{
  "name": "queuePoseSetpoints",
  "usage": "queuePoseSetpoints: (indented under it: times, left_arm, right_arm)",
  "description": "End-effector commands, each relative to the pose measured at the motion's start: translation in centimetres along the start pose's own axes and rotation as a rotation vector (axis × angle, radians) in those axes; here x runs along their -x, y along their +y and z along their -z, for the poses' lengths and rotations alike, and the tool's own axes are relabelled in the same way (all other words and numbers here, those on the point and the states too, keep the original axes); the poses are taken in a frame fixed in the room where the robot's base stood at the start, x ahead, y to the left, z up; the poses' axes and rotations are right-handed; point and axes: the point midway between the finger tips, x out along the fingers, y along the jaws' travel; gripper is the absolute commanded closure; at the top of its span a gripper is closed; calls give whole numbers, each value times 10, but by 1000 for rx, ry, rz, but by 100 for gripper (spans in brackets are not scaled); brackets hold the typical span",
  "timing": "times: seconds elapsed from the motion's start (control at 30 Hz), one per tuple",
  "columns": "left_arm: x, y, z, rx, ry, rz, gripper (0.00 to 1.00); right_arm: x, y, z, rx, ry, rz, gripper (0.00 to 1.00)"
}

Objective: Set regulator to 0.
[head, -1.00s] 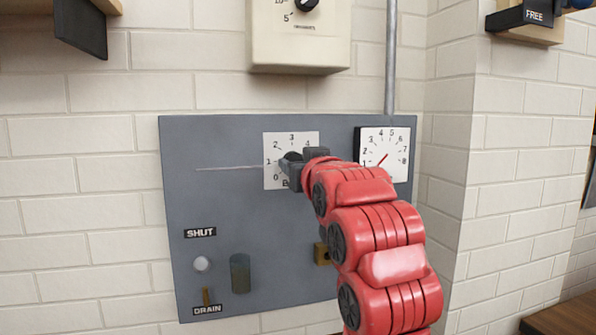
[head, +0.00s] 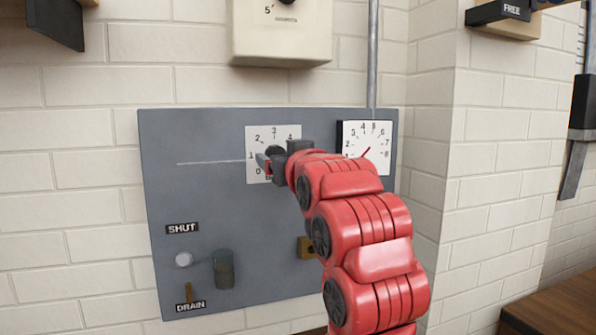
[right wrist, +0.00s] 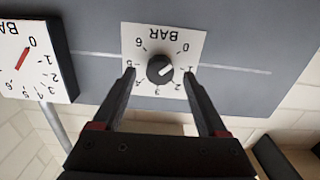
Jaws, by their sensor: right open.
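The regulator is a black round knob (right wrist: 160,69) on a white dial plate (head: 256,140) marked BAR, on the blue-grey panel. My right gripper (right wrist: 159,73) is open, with one finger on either side of the knob in the picture and gaps on both sides. I cannot tell whether the fingertips reach past the knob's face. In the head view my right gripper (head: 272,164) partly hides the knob and the lower dial. My left gripper is not in view.
A white gauge (head: 381,128) with a red needle sits right of the dial, close to my right arm. A cream box (head: 282,45) hangs above.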

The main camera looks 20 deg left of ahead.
Motion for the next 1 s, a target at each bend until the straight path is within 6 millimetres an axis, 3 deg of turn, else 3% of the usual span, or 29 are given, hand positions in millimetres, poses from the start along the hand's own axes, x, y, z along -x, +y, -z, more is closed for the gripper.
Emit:
queuePoseSetpoints:
  times: [0.2,0.43,0.63,0.7,1.0]
  left_arm:
    - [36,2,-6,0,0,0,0]
    - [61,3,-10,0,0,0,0]
    - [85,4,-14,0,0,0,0]
    - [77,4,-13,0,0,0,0]
    - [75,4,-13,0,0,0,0]
  right_arm:
    - [51,0,-6,1,10,1,24]
    - [112,2,-5,0,10,-2,24]
    - [136,3,-6,6,3,-9,24]
    - [141,4,2,3,4,-7,24]
    - [159,2,1,1,4,-3,24]
